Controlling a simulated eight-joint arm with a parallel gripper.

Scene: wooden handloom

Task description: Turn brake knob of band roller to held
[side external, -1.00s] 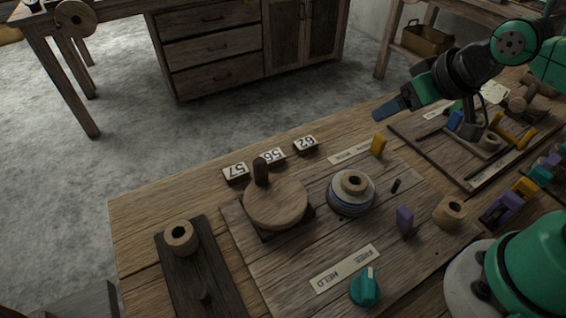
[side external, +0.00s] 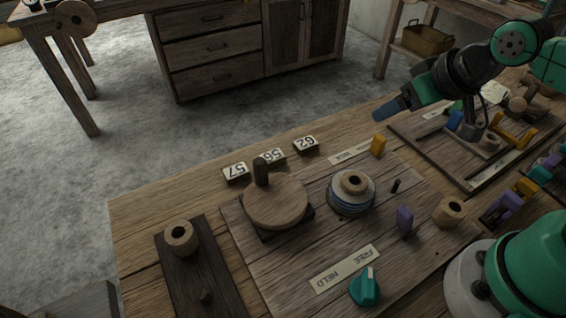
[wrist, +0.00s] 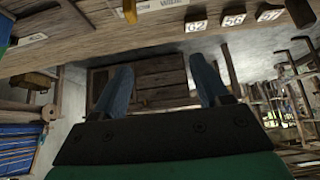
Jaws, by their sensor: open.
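The teal brake knob (side external: 365,287) is at the front edge of the wooden board, with a pale pointer mark on its top. A label plate (side external: 345,268) reading FREE and HELD lies just behind it. The pointer is turned toward the FREE end of the plate. The band roller (side external: 351,193), a spool with a wooden hub and pale and blue winding, stands further back on the board. My gripper (side external: 391,108) is raised at the upper right, well away from the knob. In the wrist view my gripper (wrist: 165,88) shows two blue fingers apart with nothing between them.
A round wooden disc with an upright handle (side external: 276,202) stands left of the roller. Number blocks (side external: 271,156) line the back. A purple peg (side external: 404,221), a yellow peg (side external: 378,145) and a wooden ring (side external: 450,211) stand nearby. The left front of the board is clear.

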